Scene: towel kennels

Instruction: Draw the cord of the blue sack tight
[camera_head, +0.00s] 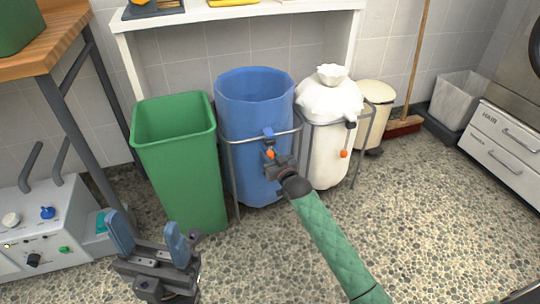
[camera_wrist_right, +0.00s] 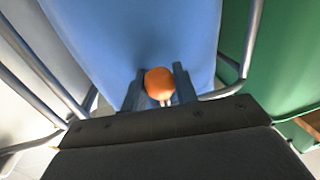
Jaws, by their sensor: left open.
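The blue sack (camera_head: 252,93) stands open-mouthed in a metal frame, its top wide and not gathered. A blue cord toggle (camera_head: 268,133) sits on its front near the frame's upper rail. An orange cord ball (camera_head: 270,154) is just below the toggle. My right gripper (camera_head: 272,157) is at the ball. In the right wrist view the orange ball (camera_wrist_right: 159,83) sits between the two fingers of my right gripper (camera_wrist_right: 160,85), which look closed against its sides. The blue sack (camera_wrist_right: 135,35) fills the view behind. My left gripper (camera_head: 150,238) is open and empty at lower left.
A green bin (camera_head: 180,160) stands left of the blue sack. A gathered white sack (camera_head: 330,103) with its own orange ball (camera_head: 344,153) stands to the right. The metal frame (camera_head: 232,170) surrounds the sacks. A grey machine (camera_head: 45,235) is at left. Floor in front is clear.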

